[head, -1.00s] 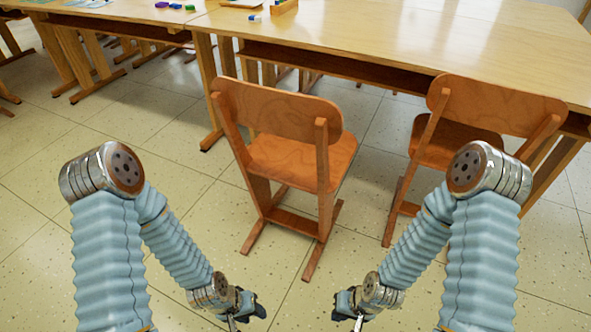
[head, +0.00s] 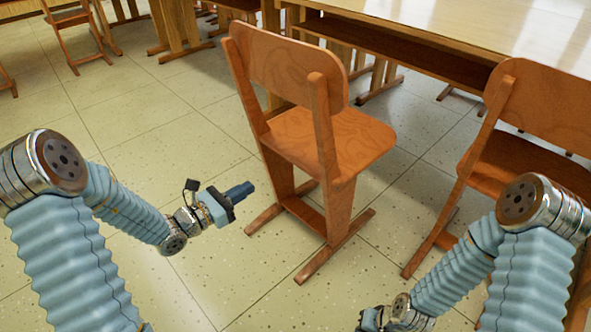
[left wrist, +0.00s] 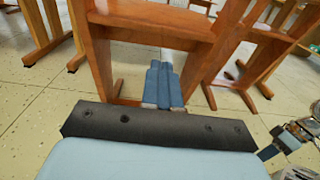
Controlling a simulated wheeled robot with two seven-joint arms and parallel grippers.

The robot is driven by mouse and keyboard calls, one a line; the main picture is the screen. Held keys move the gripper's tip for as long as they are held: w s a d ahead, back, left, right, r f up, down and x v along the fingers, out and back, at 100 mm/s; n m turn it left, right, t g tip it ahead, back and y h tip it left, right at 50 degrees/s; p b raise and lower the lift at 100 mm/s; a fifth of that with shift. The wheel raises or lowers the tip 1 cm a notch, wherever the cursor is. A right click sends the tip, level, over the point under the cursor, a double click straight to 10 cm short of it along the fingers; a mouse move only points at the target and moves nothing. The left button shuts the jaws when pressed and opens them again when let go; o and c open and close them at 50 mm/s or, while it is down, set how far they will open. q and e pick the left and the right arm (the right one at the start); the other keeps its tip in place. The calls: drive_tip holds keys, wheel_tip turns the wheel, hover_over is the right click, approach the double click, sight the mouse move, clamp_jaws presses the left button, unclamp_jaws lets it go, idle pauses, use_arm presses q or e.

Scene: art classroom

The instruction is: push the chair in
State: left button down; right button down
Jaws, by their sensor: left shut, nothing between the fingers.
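The orange-brown wooden chair (head: 335,140) stands upright in the middle of the head view. Its backrest faces me, and its seat points toward the light wooden table (head: 440,25) behind it, with floor showing between the seat and the table. My left gripper (head: 240,191) is shut and empty, left of the chair's lower legs and seemingly apart from it. The left wrist view shows its blue fingers (left wrist: 163,85) together, pointing at the chair frame (left wrist: 150,32). My right gripper (head: 372,320) is partly cut off at the bottom edge; its fingers do not show clearly.
A second wooden chair (head: 545,110) stands close on the right, by the table. Another chair (head: 75,30) and more tables are at the back left. The tiled floor (head: 130,130) to the left is clear.

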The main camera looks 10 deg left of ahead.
use_arm(q)
drive_tip(key=b, duration=0.1)
approach(306, 146)
drive_tip(key=shift+w+d+f+t, duration=0.15)
drive_tip(key=shift+f+t, duration=0.15)
drive_tip(key=shift+f, duration=0.25)
drive_tip(key=shift+b+x, duration=0.55)
drive_tip(key=shift+x, duration=1.8)
drive_tip(key=shift+x, duration=2.5)
drive_tip(key=shift+x, duration=2.45)
drive_tip(key=shift+d+f, duration=0.1)
